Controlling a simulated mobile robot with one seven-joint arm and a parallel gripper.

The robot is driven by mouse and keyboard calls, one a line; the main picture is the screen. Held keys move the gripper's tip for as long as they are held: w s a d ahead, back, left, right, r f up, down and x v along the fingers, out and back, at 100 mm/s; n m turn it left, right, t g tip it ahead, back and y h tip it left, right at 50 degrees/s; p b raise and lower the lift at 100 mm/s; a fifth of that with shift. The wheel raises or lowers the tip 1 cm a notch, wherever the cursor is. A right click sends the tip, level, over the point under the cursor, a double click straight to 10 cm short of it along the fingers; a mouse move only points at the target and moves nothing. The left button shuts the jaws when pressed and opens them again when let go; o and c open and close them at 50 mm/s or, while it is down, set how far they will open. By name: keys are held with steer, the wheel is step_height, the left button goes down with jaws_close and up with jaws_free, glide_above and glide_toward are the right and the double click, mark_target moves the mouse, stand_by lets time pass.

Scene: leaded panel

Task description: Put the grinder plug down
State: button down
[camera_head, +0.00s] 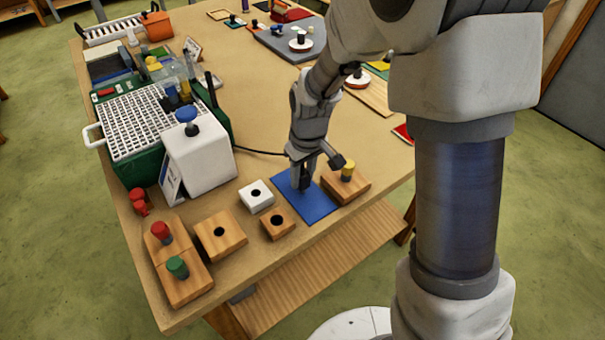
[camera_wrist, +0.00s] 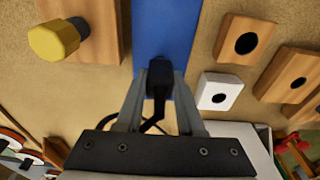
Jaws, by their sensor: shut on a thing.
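My gripper (camera_head: 303,182) is shut on the black grinder plug (camera_wrist: 158,80), over the blue mat (camera_head: 318,208). In the wrist view the plug sits between the two fingertips, with the blue mat (camera_wrist: 166,28) behind it. Its black cable (camera_head: 258,151) runs left toward the green-based machine (camera_head: 120,123). In the head view the fingers largely hide the plug. I cannot tell whether the plug touches the mat.
A wooden block with a yellow knob (camera_head: 347,170) stands close right of the mat. A white holed block (camera_head: 256,195) and wooden holed blocks (camera_head: 278,223) (camera_head: 220,236) stand to its left. Red (camera_head: 160,231) and green (camera_head: 178,267) knobs stand near the front left corner.

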mark_target(306, 177)
steer(key=shift+f, duration=0.2)
steer(key=c, duration=0.5)
jaws_free()
steer(key=shift+r, duration=0.1)
steer(key=r, duration=0.7)
steer(key=s+r+p, duration=0.1)
steer(key=r, duration=0.3)
steer(key=shift+d, duration=0.35)
steer(key=s+d+r+m+t, duration=0.1)
steer(key=s+d+r+m, duration=0.1)
steer(key=s+d+r, duration=0.2)
steer(key=s+d+r+m+t, duration=0.2)
steer(key=s+d+r, duration=0.1)
steer(key=s, duration=0.4)
steer(key=s+d+r+m+t, duration=0.1)
steer(key=s+d+r+m, duration=0.1)
steer(key=s+d+r, duration=0.2)
steer(key=shift+s+d+r+m+h, duration=0.2)
steer(key=shift+s+r, duration=0.05)
steer(key=shift+s, duration=0.45)
steer(key=shift+s+d+r+m+h, duration=0.15)
steer(key=shift+s+r+m+h, duration=0.05)
steer(key=shift+s, duration=0.45)
